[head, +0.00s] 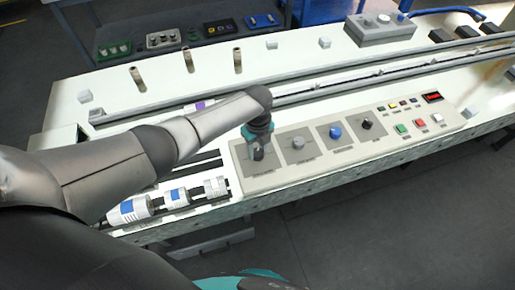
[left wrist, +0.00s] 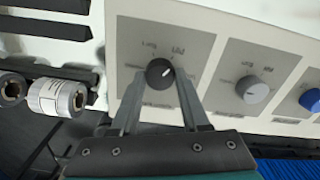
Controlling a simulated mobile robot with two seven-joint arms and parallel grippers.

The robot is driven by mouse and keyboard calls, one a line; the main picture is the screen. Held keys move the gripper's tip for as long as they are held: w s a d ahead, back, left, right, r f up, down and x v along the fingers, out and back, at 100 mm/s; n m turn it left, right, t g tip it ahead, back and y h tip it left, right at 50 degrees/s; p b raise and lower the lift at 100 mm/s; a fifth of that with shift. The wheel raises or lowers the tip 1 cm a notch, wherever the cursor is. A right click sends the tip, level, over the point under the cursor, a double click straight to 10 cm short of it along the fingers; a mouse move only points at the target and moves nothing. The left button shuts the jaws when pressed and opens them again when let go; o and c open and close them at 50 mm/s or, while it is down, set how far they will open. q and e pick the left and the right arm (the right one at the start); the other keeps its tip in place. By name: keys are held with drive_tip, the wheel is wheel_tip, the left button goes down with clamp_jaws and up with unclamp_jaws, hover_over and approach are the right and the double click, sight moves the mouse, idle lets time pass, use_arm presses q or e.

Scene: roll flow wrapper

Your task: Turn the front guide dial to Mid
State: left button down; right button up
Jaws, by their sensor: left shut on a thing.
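The leftmost dial (left wrist: 159,73) on the sloped control panel is a dark round knob with a white pointer mark. In the left wrist view the pointer is toward the upper right. Its small printed labels are too blurred to read surely, so I cannot tell which setting it is at or whether it is the front guide dial. My left gripper (head: 258,153) reaches down onto this dial, its two fingers on either side and shut on it. In the head view the gripper largely hides the knob. My right gripper is not in view.
Right of it on the panel (head: 240,172) are a grey dial (head: 298,143), a blue dial (head: 336,132) and a black dial (head: 366,123), then coloured buttons and a red display (head: 432,97). White rolls (head: 175,196) lie to the left. Long rails run behind.

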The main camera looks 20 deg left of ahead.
sight(258, 152)
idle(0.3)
use_arm(q)
drive_tip(key=shift+c, duration=1.9)
unclamp_jaws()
wheel_tip(258, 152, up, 15)
drive_tip(key=p, duration=0.2)
drive_tip(key=shift+p, duration=0.3)
drive_tip(key=shift+r, duration=0.1)
